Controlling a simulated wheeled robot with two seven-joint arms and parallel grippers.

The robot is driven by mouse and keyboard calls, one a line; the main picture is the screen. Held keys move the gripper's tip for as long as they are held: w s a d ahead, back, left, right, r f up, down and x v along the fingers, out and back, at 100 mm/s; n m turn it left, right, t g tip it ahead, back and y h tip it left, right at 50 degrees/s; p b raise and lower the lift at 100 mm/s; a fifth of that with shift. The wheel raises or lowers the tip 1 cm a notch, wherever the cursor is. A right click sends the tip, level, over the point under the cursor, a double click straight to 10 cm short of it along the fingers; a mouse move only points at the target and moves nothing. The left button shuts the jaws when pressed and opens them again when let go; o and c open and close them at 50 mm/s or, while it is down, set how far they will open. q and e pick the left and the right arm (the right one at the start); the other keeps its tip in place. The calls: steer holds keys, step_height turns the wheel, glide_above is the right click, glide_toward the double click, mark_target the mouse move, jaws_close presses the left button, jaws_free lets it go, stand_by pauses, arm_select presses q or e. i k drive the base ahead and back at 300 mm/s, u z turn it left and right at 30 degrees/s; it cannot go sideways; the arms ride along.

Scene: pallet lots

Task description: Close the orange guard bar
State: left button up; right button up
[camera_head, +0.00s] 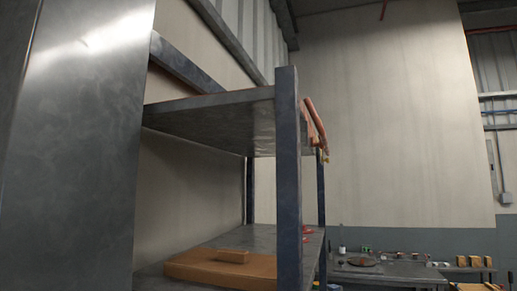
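An orange bar-like piece (315,120) sits at the right end of the upper shelf (215,120), just behind the front grey post (287,180). It slants down to the right, and the post partly hides it. I cannot tell how its ends are fixed or whether it is latched. It looks like the orange guard bar. Neither of my grippers shows in this view.
A broad grey metal panel (75,140) fills the left side. A cluttered workbench (390,268) stands at the back right.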

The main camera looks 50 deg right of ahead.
mark_target(316, 121)
steer(key=u, duration=0.95)
steer(key=k, duration=1.05)
steer(key=z, duration=1.3)
steer(key=i, duration=0.5)
steer(key=z, duration=0.05)
